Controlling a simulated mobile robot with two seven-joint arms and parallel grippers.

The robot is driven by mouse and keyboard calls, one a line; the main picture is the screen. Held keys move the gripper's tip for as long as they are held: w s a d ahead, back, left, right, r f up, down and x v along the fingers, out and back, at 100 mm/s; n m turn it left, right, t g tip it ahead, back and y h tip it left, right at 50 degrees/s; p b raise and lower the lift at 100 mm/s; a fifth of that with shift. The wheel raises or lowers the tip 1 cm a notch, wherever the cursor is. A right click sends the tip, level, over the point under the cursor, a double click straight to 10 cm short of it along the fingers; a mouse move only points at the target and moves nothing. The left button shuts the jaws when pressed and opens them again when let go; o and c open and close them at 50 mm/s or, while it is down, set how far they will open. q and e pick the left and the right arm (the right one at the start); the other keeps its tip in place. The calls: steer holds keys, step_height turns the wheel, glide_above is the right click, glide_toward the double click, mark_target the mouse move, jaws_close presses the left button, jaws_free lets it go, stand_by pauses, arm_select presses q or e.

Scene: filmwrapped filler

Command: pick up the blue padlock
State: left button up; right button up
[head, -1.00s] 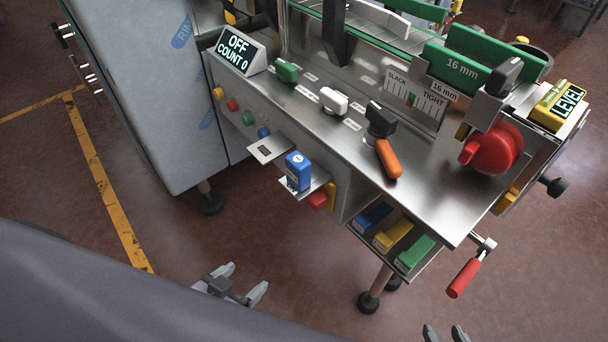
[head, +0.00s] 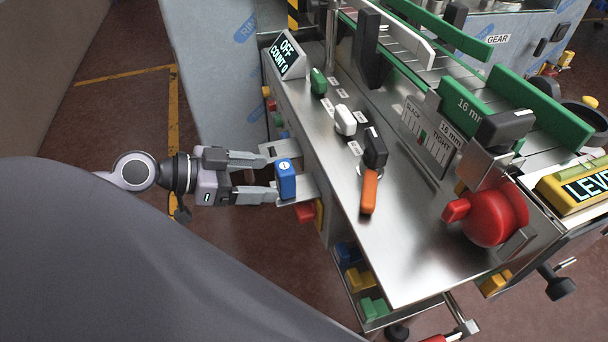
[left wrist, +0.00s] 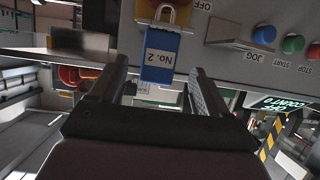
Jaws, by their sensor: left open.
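The blue padlock (head: 287,180) is at the front side of the machine, by a small metal ledge below the steel top. In the left wrist view the padlock (left wrist: 161,55) has a white "No. 2" label, and its metal shackle shows at a yellow and red part. My left gripper (head: 269,177) is open, its fingers pointing at the padlock from the left. In the left wrist view the padlock lies between the two finger lines, near the tips. I cannot tell whether a finger touches it. My right gripper is not in view.
A small metal ledge (head: 272,150) juts out beside the upper finger. An orange-handled lever (head: 369,190) and a red knob (head: 490,213) stand on the steel top. Floor left of the machine is clear.

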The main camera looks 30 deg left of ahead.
mark_target(277, 174)
arm_select(q)
steer(key=shift+w+d+r, duration=0.2)
steer(key=shift+d+r, duration=0.05)
steer(key=shift+r, duration=0.1)
steer(key=shift+w+d+h, duration=0.15)
steer(key=shift+w+h, duration=0.05)
steer(key=shift+h, duration=0.1)
steer(key=shift+w+d+f, duration=0.25)
steer(key=shift+w+d, duration=0.05)
steer(key=shift+w, duration=0.1)
steer(key=shift+p+x, duration=0.8)
steer(key=shift+x, duration=1.9)
steer(key=shift+s+a+f, duration=0.1)
steer(key=shift+f, duration=0.05)
